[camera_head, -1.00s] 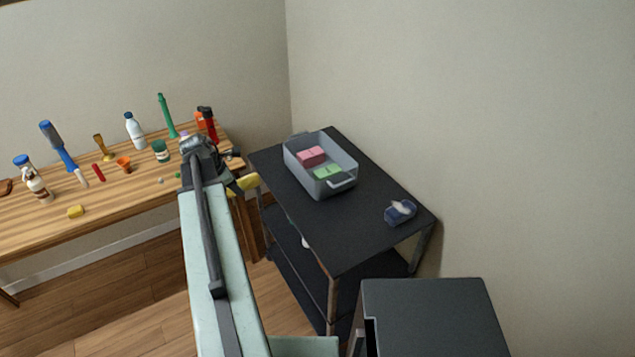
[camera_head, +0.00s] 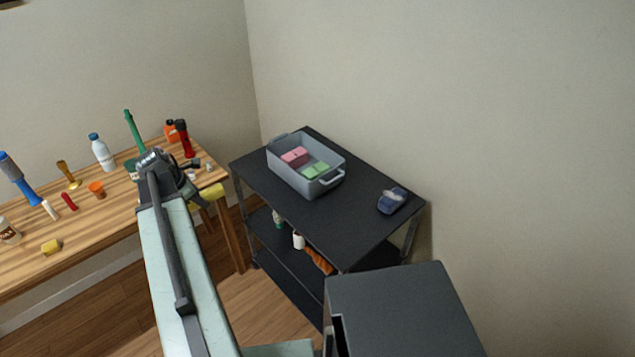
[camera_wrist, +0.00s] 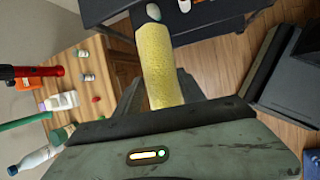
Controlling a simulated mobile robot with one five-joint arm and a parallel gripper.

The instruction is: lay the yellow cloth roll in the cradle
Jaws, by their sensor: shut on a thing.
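The yellow cloth roll (camera_head: 208,195) is held by my gripper (camera_head: 193,192), off the right end of the wooden table and in the air. In the wrist view the roll (camera_wrist: 158,60) points away from me, with my gripper's fingers (camera_wrist: 160,95) on both sides of its near end. My gripper is shut on it. A small dark blue piece (camera_head: 391,201) lies near the right end of the black shelf unit's top; it may be the cradle, but its shape is too small to tell.
The black shelf unit (camera_head: 290,215) carries a grey bin (camera_head: 291,177) with pink and green cloths. Its top is bare between bin and blue piece. The wooden table (camera_head: 95,215) at left holds several bottles and tools. A dark box (camera_head: 400,310) stands in front.

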